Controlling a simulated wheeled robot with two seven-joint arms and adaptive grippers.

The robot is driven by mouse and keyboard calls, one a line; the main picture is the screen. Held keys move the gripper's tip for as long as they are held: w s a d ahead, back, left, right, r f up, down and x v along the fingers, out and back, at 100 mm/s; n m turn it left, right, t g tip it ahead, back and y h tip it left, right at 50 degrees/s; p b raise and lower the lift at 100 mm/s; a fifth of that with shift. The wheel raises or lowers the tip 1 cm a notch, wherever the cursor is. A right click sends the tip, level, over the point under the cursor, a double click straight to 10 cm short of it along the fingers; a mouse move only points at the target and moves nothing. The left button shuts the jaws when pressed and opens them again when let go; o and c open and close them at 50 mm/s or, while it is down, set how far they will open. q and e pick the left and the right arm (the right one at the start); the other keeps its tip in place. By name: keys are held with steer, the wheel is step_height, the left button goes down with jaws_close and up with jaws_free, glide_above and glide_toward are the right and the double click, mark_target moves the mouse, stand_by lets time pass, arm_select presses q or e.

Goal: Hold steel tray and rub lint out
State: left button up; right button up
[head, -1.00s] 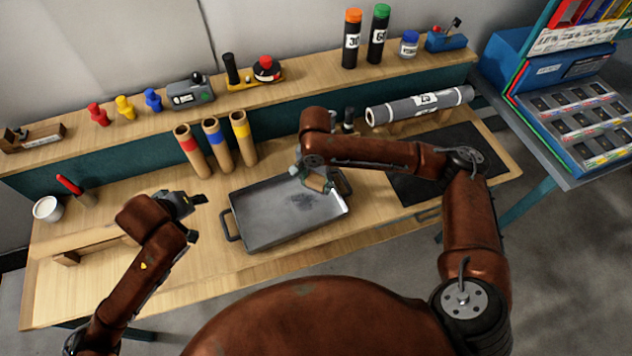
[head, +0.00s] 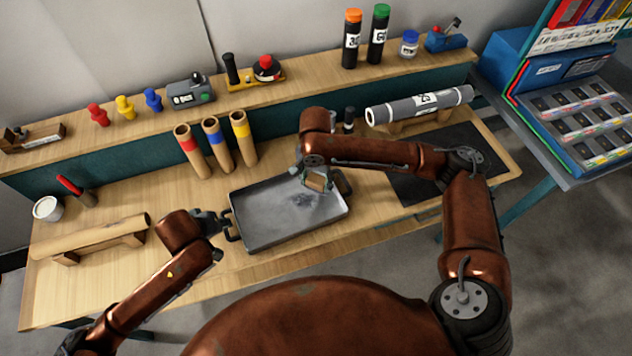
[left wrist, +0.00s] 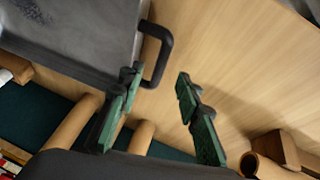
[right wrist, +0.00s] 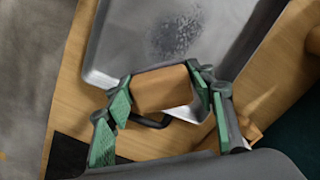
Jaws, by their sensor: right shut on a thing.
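The steel tray (head: 275,228) lies on the bench with a black handle at its left end (head: 230,224). A dark lint patch (right wrist: 175,36) shows on its floor in the right wrist view. My right gripper (head: 318,180) is shut on a tan block (right wrist: 163,88), over the tray's right part; whether the block touches the floor is unclear. My left gripper (head: 224,222) is at the tray's left end. In the left wrist view its fingers (left wrist: 160,105) are apart, with the handle (left wrist: 158,55) close to one finger and nothing clasped between them.
A cardboard roll on a wooden rest (head: 90,238) lies left of the tray. Three cardboard tubes (head: 216,146) with coloured bands stand behind it. A grey roll (head: 420,104) lies at the back right, near a black mat (head: 450,165). The bench front is clear.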

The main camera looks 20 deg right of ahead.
arm_select(q)
steer(key=shift+x, duration=2.2)
steer(key=shift+c, duration=0.7)
jaws_close()
